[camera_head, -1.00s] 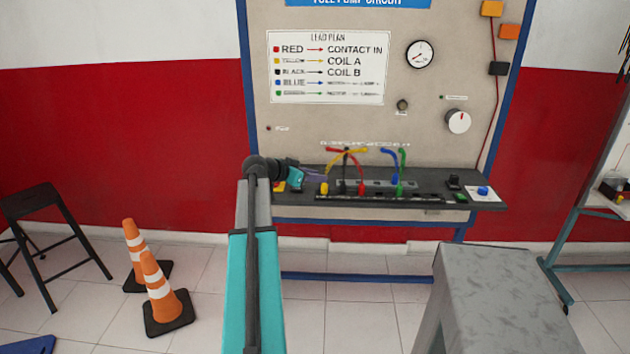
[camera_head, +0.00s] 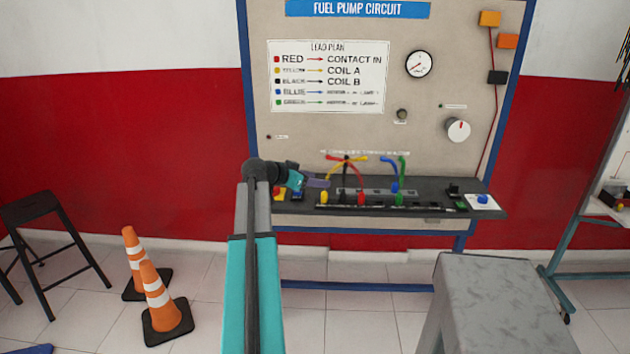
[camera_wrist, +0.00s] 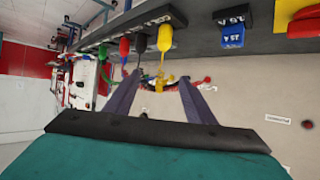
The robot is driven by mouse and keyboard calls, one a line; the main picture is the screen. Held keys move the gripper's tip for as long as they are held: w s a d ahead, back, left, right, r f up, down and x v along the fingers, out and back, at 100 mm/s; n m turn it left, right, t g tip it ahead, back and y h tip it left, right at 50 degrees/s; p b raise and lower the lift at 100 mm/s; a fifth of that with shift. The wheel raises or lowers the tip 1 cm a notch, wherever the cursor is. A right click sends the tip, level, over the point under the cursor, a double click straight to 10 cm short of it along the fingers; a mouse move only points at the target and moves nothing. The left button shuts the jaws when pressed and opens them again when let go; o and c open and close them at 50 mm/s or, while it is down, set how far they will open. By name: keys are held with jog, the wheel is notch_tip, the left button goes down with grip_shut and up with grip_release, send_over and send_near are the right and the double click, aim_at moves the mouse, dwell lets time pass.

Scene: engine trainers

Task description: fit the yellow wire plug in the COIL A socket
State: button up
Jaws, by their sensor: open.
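The yellow plug (camera_head: 324,197) stands upright at the left end of the plug row on the dark console (camera_head: 430,206), with its yellow wire (camera_head: 338,163) arching up and right. My gripper (camera_head: 324,183) is just above and left of it. In the wrist view, the yellow plug (camera_wrist: 164,38) lies beyond the open fingertips (camera_wrist: 160,76), with part of the yellow wire between them; contact is not visible. The black plug (camera_wrist: 140,43) is beside it. The COIL A socket cannot be picked out; its label is unreadable. The lead plan (camera_head: 328,76) pairs yellow with COIL A.
Red (camera_head: 361,199), green (camera_head: 398,199) and blue (camera_head: 395,188) plugs stand to the right, their wires crowding above the console. The panel (camera_head: 345,30) rises behind. A grey bench (camera_head: 500,290) is in front at right; orange cones (camera_head: 160,300) stand at left.

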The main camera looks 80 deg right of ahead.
jog(key=b+v, duration=0.2)
jog(key=v, duration=1.1)
jog(key=shift+w+a+r+b, duration=0.15)
jog(key=shift+w+a+b, duration=0.1)
jog(key=shift+a+b, duration=0.05)
dwell(0.4)
